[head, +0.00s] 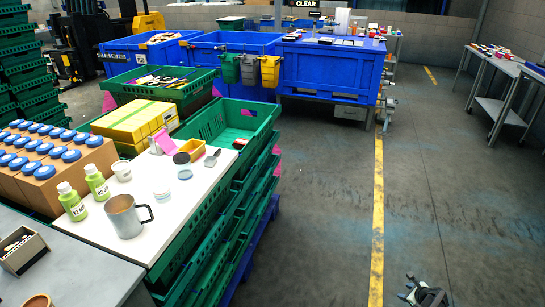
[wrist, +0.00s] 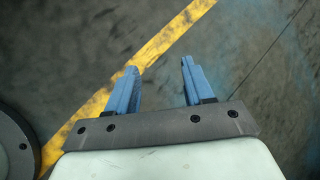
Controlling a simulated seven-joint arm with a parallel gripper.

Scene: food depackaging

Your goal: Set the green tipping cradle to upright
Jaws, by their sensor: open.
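My gripper (wrist: 160,66) is open and empty in the wrist view, its two blue fingers apart above the floor. In the head view my gripper (head: 409,290) shows at the bottom right, over the bare floor and well away from the green crates. No part is clearly recognisable as the green tipping cradle. I cannot tell whether either belongs to the cradle.
Blue bins (head: 325,73) stand at the back, with small grey, green and yellow buckets hanging in front. The floor around the yellow line (head: 378,190) is clear.

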